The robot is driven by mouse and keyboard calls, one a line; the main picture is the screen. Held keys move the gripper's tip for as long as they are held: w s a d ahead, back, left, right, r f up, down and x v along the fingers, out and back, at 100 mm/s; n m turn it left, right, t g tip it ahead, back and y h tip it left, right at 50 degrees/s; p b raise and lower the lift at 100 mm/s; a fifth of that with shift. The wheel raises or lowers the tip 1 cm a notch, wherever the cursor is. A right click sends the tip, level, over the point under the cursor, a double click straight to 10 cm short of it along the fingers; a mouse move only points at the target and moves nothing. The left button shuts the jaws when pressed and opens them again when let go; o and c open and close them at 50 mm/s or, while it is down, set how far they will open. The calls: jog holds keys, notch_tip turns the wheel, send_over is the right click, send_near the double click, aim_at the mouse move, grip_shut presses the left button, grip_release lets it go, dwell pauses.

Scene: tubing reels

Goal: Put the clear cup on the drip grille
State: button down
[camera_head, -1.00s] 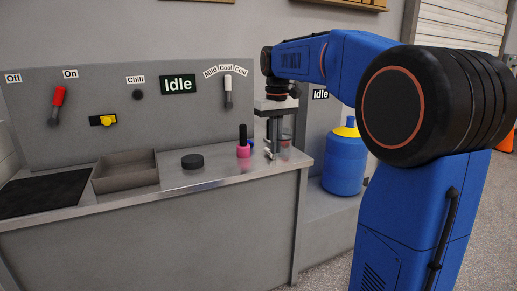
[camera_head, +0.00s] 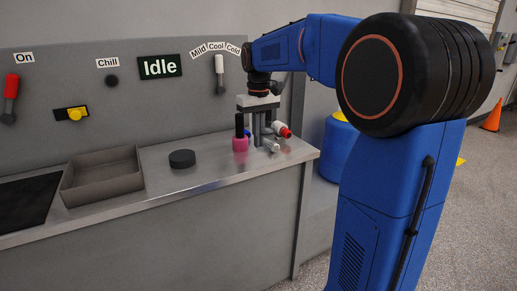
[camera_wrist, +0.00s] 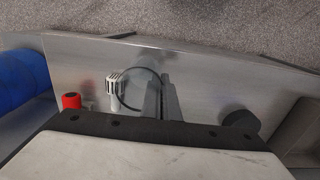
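The clear cup (camera_wrist: 127,106) shows in the wrist view as a thin dark ring, overlapping the left finger. I cannot make out its walls in the head view. My gripper (camera_wrist: 163,98) points down, its two fingers close together at the ring's right side. Whether they clamp the cup's wall or have a small gap around it is unclear. In the head view my gripper (camera_head: 263,138) is low over the counter's right end. A dark square panel (camera_head: 25,203) at the counter's left may be the drip grille, but I cannot be sure.
A pink bottle with a black top (camera_head: 240,143) stands close left of my gripper. A red-and-white item (camera_head: 281,130) and a grey cylinder (camera_head: 270,146) are close right. A black puck (camera_head: 182,159) and an open grey tray (camera_head: 104,180) are farther left on the counter (camera_head: 215,172).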

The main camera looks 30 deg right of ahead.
jog(key=shift+f, duration=2.1)
jog(key=c, duration=2)
grip_release()
jog(key=shift+f, duration=0.1)
jog(key=shift+c, duration=0.2)
notch_tip(320, 180, up, 12)
jog(key=shift+r, duration=0.15)
